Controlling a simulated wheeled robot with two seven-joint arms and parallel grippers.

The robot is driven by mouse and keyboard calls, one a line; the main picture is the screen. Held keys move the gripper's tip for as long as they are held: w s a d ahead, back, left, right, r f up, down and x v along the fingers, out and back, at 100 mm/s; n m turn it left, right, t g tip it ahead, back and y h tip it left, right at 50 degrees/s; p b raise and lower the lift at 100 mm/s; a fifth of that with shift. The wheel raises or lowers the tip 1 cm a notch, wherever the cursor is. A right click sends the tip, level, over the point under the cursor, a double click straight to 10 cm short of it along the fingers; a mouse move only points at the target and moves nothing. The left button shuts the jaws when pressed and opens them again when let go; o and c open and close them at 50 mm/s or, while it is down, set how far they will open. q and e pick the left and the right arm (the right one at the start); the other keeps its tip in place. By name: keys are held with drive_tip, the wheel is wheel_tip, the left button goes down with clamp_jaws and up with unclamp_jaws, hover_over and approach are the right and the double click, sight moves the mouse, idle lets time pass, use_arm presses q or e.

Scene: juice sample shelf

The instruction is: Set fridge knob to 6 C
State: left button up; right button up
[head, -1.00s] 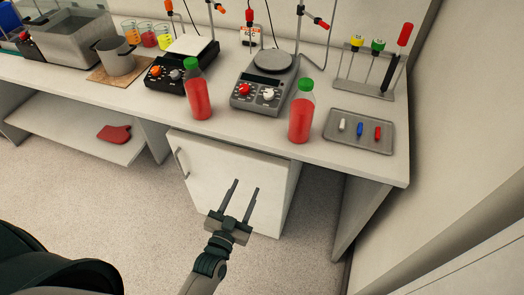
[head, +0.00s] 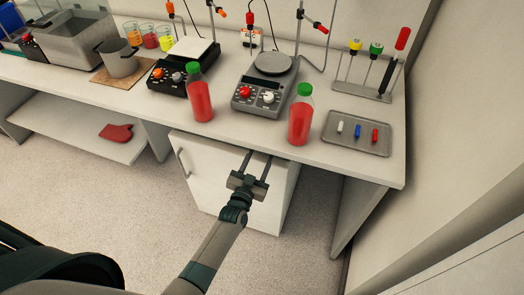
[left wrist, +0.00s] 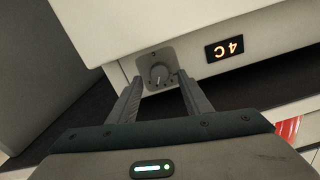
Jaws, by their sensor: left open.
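The fridge (head: 210,178) is a white cabinet with a door handle, under the bench. Its round grey knob (left wrist: 159,74) sits on a square grey plate in the left wrist view. An orange display (left wrist: 225,49) to the right of the knob appears to read 4 C. My left gripper (head: 259,155) is open and empty in front of the fridge's upper part, just under the bench edge. In the left wrist view its two fingers (left wrist: 160,82) flank the knob. I cannot tell whether they touch it. The knob is hidden in the head view. My right gripper is not in view.
Two red juice bottles (head: 200,95) (head: 301,118) stand near the bench's front edge above the gripper. A tray (head: 372,150) with small coloured items lies to the right. Two devices with knobs (head: 182,68) (head: 262,92) stand behind. The floor before the fridge is clear.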

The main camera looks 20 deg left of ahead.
use_arm(q)
drive_tip(key=shift+w, duration=1.1)
drive_tip(key=c, duration=1.1)
drive_tip(key=shift+o, duration=0.2)
drive_tip(key=shift+n, duration=0.4)
drive_tip(key=shift+n+b, duration=0.55)
drive_tip(key=shift+n, duration=1.95)
